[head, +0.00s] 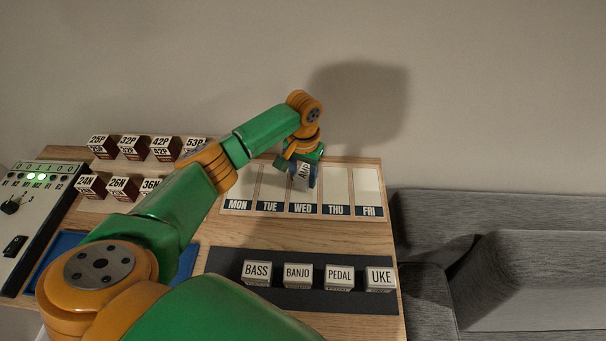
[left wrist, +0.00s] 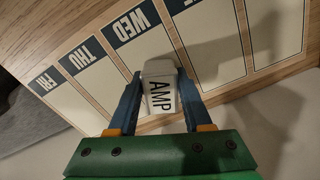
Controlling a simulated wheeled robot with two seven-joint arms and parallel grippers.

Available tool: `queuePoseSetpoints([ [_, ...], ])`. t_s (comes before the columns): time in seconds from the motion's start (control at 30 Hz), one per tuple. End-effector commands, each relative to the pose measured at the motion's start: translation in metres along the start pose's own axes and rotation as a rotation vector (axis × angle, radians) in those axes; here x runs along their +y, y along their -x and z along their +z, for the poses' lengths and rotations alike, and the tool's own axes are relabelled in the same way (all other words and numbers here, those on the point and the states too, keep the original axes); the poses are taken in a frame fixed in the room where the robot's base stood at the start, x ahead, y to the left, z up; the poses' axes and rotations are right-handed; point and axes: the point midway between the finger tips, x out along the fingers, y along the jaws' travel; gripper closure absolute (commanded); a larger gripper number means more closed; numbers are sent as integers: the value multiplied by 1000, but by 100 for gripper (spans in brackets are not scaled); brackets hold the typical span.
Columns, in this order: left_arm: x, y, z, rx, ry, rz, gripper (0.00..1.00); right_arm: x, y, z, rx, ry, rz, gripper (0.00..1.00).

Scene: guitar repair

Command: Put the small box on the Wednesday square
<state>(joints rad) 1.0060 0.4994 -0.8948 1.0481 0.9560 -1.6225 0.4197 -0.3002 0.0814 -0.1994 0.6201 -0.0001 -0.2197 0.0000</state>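The small box is a white block marked AMP (head: 302,171). It also shows in the left wrist view (left wrist: 160,97), between the two blue fingers. My left gripper (head: 303,178) appears shut on it, with a finger against each side. The Wednesday square (head: 303,198) is a cream panel with a dark WED label at its near end. The box is over the far part of this panel, and the left wrist view shows the panel (left wrist: 150,48) beside it. I cannot tell whether the box touches the panel. My right gripper is not in view.
The day board (head: 232,190) runs MON to FRI. BASS (head: 257,273), BANJO (head: 298,276), PEDAL (head: 339,277) and UKE (head: 380,279) blocks stand on a dark mat (head: 225,263). Several numbered blocks stand at back left. A switch box (head: 35,215) and blue tray (head: 60,247) are left.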

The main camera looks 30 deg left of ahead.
Motion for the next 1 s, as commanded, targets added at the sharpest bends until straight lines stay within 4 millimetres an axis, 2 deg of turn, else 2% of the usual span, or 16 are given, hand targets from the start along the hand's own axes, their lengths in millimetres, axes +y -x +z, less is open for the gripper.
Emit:
queuePoseSetpoints([
  [0.03,0,0,0,0,0,0,40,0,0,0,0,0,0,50],
  [0.1,0,0,0,0,0,0,21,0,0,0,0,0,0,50],
  [0.37,0,0,0,0,0,0,21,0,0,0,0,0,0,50],
  [0.47,0,8,0,1,-1,1,21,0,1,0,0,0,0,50],
  [0.8,0,96,-1,4,-1,2,21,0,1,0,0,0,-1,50],
  [0.9,0,113,-1,2,0,2,21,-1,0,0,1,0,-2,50],
  [1.0,0,122,0,0,1,2,21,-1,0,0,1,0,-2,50],
])
